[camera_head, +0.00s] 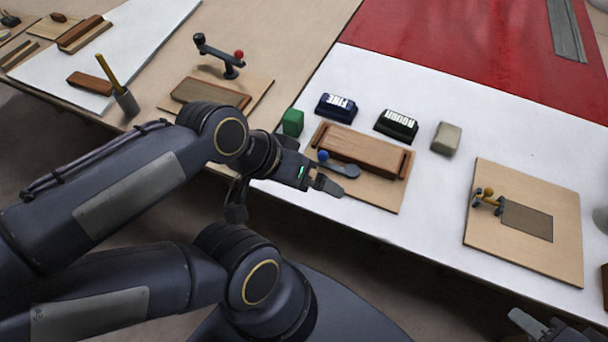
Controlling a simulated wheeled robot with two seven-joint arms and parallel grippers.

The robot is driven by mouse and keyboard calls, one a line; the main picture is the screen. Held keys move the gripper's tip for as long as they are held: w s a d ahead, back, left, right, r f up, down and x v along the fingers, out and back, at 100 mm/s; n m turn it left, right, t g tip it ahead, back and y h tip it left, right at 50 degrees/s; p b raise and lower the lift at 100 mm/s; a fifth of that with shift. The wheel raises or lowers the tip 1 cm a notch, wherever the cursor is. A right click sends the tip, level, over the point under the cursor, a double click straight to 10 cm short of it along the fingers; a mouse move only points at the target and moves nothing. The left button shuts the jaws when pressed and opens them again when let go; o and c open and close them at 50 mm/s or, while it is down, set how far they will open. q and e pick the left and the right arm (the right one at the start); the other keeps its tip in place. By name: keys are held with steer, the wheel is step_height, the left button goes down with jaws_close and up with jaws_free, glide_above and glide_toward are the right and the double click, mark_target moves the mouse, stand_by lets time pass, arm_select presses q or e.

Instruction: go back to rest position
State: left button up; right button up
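The white bench part holds a green block (292,122), dark blue block (336,107), dark green block (396,125), beige block (446,138) and a board with a yellow-knobbed lever (488,197). Grey parts (528,322) show bottom right.

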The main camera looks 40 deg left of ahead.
step_height(320, 180, up, 9)
steer(key=p, duration=0.9)
